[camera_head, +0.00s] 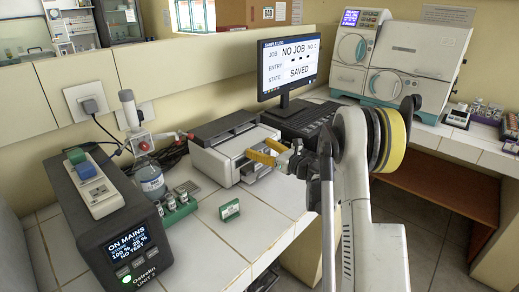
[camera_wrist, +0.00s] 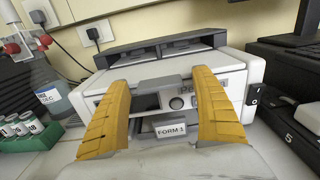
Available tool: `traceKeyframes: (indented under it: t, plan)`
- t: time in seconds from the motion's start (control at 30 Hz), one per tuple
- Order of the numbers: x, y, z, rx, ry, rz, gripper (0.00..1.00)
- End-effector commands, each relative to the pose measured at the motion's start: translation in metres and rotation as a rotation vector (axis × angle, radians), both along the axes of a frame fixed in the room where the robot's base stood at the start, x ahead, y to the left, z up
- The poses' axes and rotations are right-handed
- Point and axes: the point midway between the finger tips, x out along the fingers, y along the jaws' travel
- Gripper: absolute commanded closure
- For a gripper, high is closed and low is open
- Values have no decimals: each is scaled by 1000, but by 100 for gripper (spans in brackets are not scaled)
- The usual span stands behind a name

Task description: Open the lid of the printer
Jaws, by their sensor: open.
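The printer (camera_head: 215,160) is a white box with a dark top, standing on the tiled bench left of the monitor. In the wrist view its white front (camera_wrist: 232,62) faces me, and its dark upper part (camera_wrist: 155,48) looks closed. A grey tab (camera_wrist: 161,82) juts from the front above a dark opening and a round button. My gripper (camera_head: 263,153) is at the printer's front. In the wrist view my gripper (camera_wrist: 160,78) is open, its yellow fingers on either side of the tab. I cannot tell whether they touch it. A "FORM 1" label (camera_wrist: 170,130) shows low between the fingers.
A bottle (camera_head: 150,180) and a green vial rack (camera_head: 180,205) stand left of the printer. A dark power unit (camera_head: 120,225) is nearer left. The monitor (camera_head: 290,62) and keyboard (camera_head: 305,120) are to the right.

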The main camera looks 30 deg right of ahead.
Motion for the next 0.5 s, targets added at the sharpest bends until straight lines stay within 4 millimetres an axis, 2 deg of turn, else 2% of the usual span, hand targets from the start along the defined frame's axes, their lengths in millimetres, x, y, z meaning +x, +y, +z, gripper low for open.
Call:
traceKeyframes:
  t: [0.03, 0.17, 0.2, 0.23, 0.27, 0.5]
  plan:
    - [0, 0, 0, 0, 0, 0, 24]
    - [0, 0, 0, 0, 0, 0, 63]
    - [0, 0, 0, 0, 0, 0, 75]
    - [0, 0, 0, 0, 0, 0, 85]
    - [0, 0, 0, 0, 0, 0, 90]
    - [0, 0, 1, -2, 5, 0, 90]
